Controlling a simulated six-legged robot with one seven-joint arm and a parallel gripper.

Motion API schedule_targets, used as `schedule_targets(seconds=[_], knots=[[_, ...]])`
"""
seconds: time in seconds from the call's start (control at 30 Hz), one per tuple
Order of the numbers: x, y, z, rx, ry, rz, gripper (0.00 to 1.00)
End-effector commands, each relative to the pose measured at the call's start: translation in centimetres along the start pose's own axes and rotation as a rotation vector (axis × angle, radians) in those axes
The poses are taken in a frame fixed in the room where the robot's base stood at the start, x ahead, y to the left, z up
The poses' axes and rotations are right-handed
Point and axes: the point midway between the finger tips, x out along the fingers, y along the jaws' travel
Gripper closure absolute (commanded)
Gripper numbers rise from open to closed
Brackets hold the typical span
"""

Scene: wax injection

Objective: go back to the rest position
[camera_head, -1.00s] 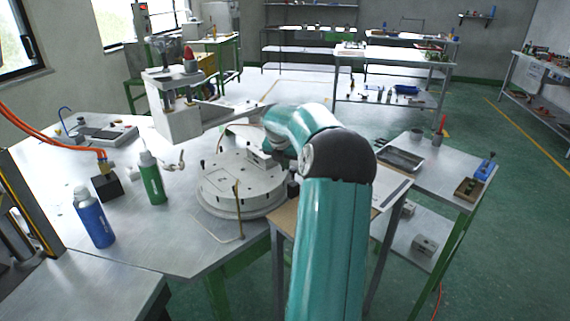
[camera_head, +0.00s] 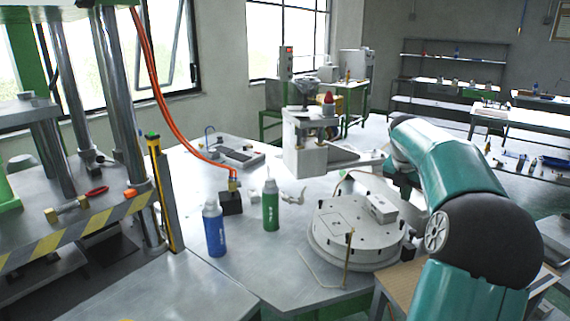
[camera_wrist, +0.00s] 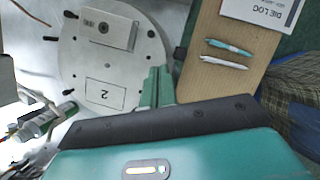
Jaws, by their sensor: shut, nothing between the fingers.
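My gripper (camera_wrist: 156,86) shows in the wrist view with its two green fingers together and nothing between them. It hangs over the gap between a round light-grey die (camera_wrist: 72,80) and a brown board (camera_wrist: 213,75). In the head view my teal arm is bent at the right, and its end is mostly hidden behind its own links beside the die (camera_head: 338,241). A small block (camera_wrist: 100,30) sits on the die, next to a plate marked 2 (camera_wrist: 106,95).
A blue bottle (camera_head: 214,230) and a green bottle (camera_head: 271,206) stand on the metal table left of the die. A press (camera_head: 120,100) rises at the far left. Two pens (camera_wrist: 229,47) and a DIE LOG sheet (camera_wrist: 262,12) lie on the board.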

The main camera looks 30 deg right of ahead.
Motion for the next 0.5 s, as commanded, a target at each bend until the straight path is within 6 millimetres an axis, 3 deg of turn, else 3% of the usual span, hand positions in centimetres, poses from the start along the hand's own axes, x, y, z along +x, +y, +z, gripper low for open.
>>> schedule_targets(seconds=[0.17, 0.27, 0.37, 0.5], knots=[[-0.3, 0.4, -0.4, 0.007, -0.002, 0.002, 1.00], [-1.6, 2.2, -2.3, 0.051, -0.009, 0.008, 1.00], [-4.1, 5.1, -6.2, 0.152, -0.021, 0.024, 1.00], [-8.2, 8.5, -13.7, 0.373, -0.028, 0.066, 1.00]])
